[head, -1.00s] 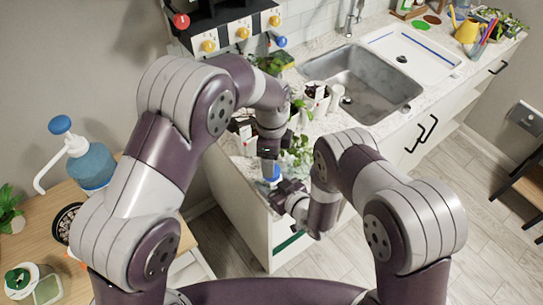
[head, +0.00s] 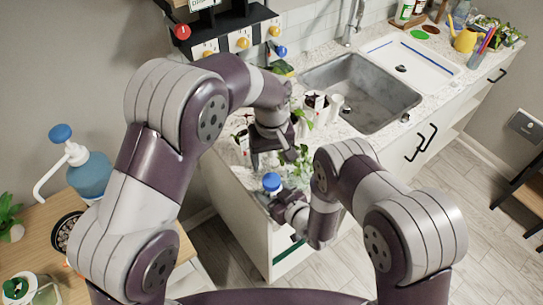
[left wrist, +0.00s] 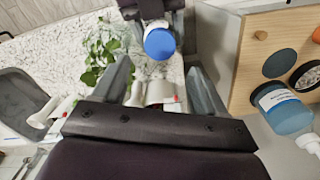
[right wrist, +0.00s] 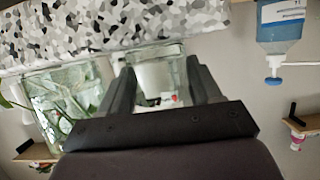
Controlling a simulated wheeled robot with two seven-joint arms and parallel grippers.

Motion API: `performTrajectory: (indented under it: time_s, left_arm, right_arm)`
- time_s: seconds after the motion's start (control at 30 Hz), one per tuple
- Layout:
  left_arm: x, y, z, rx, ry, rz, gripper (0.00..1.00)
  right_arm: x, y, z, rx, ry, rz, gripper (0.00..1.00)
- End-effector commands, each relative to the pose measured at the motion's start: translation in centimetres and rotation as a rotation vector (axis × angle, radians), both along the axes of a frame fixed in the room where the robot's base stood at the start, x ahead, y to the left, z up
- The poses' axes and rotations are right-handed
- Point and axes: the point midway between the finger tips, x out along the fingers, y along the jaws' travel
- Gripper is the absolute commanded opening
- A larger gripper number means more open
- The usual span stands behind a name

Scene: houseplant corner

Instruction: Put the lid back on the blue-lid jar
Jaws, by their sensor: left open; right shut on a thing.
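The blue lid (head: 272,181) sits on top of the jar, near the counter's front corner; I cannot tell how tightly it is seated. The clear jar (right wrist: 158,75) stands between the fingers of my right gripper (head: 283,200), which is shut on it. In the right wrist view the jar looks pale inside and its lid is out of sight. My left gripper (head: 270,160) is open and empty just above the lid. In the left wrist view the blue lid (left wrist: 160,43) shows beyond the open fingertips, apart from them.
A glass vessel with a leafy plant (right wrist: 65,100) stands close beside the jar. White pots (head: 318,102) stand behind on the counter, near the sink (head: 365,92). A wooden table with a water bottle (head: 90,172) is at the left.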

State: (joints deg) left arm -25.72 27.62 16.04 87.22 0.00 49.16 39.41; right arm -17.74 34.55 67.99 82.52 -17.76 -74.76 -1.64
Motion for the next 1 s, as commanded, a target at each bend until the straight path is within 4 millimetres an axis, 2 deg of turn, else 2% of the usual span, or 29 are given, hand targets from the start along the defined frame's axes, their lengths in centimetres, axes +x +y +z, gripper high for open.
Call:
performTrajectory:
  time_s: [0.17, 0.27, 0.5, 0.7, 1.0]
  left_arm:
    - [0.0, 0.0, -0.2, 0.000, 0.000, -0.002, 0.72]
    - [0.0, 0.0, -1.0, 0.001, 0.001, -0.002, 0.72]
    - [-0.1, 0.0, -5.0, 0.001, 0.002, -0.003, 0.72]
    - [0.0, 0.0, -7.4, 0.001, 0.001, -0.003, 0.72]
    - [0.0, 0.0, -8.0, -0.001, -0.001, -0.003, 0.72]
  right_arm:
    - [0.0, 0.0, 0.0, 0.001, -0.001, 0.000, 0.00]
    - [0.0, 0.0, 0.0, 0.001, -0.001, 0.000, 0.00]
    - [0.0, 0.0, 0.0, 0.001, -0.001, 0.000, 0.00]
    - [0.0, 0.0, 0.0, 0.001, -0.001, 0.000, 0.00]
    - [0.0, 0.0, 0.0, 0.000, 0.000, 0.000, 0.00]
